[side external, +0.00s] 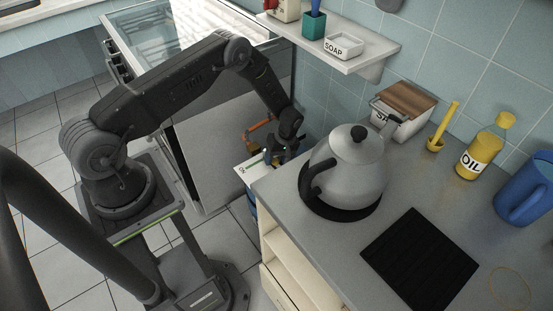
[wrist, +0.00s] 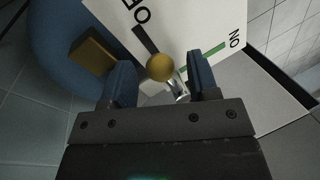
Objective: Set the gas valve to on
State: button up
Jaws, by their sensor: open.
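A white panel (wrist: 205,20) carries the word ON beside a green mark and, on the other side, a partly cut-off label starting with O beside a dark mark. A round brass-yellow knob (wrist: 160,68) and a small shiny metal part (wrist: 180,88) show in front of the panel. My gripper (wrist: 159,63) is open, with one blue finger on each side of the knob; I cannot tell whether either touches it. In the side view my gripper (side external: 282,152) is at the panel (side external: 248,174), left of the counter, and hides most of the valve.
A blue rounded body (wrist: 60,50) and a brass block (wrist: 92,57) lie beside the panel. The kettle (side external: 345,170) stands on the counter (side external: 420,180) close to my gripper. A shelf (side external: 360,58) hangs above. The oven front (side external: 215,150) is behind my arm.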

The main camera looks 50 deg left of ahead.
jog(key=shift+f, duration=0.2)
grip_shut()
dwell(0.5)
